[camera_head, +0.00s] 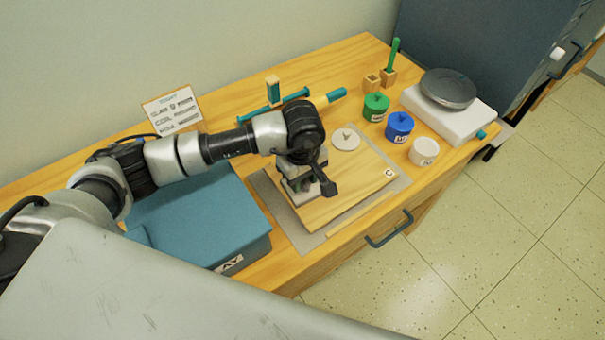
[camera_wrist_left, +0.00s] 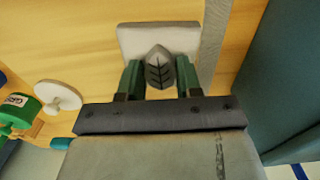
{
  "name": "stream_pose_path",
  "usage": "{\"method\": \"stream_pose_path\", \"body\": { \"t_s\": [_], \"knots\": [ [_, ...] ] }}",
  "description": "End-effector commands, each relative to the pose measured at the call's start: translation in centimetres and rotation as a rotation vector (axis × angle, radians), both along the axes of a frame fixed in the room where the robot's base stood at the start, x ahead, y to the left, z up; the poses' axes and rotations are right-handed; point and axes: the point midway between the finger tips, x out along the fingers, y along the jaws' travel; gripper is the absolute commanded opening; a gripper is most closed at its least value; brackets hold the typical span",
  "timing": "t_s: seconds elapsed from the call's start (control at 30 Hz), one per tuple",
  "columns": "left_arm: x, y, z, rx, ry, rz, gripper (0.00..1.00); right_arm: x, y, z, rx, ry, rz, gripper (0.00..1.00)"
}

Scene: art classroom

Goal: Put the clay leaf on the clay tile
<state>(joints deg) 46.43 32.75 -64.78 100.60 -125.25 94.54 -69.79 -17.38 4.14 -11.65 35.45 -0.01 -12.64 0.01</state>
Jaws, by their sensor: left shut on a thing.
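The clay leaf (camera_wrist_left: 160,70) is grey with dark veins and shows in the left wrist view between the two green fingers of my left gripper (camera_wrist_left: 159,78), which is shut on it. The pale, square clay tile (camera_wrist_left: 140,40) lies on the wooden board just beyond and behind the leaf in that view. The leaf overlaps the tile in the picture; I cannot tell whether they touch. In the head view my left gripper (camera_head: 300,190) points down over the left part of the board and hides the leaf and tile. My right gripper is not in view.
The wooden board (camera_head: 345,200) lies on a grey mat (camera_head: 290,222). A blue box (camera_head: 200,215) stands left of it. A white disc with a knob (camera_head: 346,139) lies behind the board. Green (camera_head: 376,107), blue (camera_head: 399,127) and white (camera_head: 424,152) pots stand to the right.

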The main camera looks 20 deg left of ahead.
Motion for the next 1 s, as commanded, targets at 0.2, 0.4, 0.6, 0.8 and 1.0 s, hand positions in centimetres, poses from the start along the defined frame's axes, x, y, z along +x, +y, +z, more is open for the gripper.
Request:
{"method": "stream_pose_path", "body": {
  "t_s": [0.2,0.4,0.6,0.8,1.0],
  "knots": [
    [0.0,0.0,-0.1,-0.001,-0.001,-0.001,0.12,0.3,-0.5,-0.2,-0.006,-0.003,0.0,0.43],
    [0.0,0.0,-0.2,-0.001,-0.001,-0.001,0.5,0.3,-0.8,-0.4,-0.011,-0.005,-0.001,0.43],
    [0.0,0.0,-0.2,-0.001,-0.001,0.0,0.6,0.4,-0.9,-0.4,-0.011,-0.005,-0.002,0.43],
    [0.0,0.0,0.2,-0.001,-0.001,0.0,0.6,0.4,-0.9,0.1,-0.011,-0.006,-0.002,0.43],
    [0.2,0.0,2.8,-0.001,-0.008,-0.003,0.6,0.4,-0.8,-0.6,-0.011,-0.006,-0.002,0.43]
  ]
}}
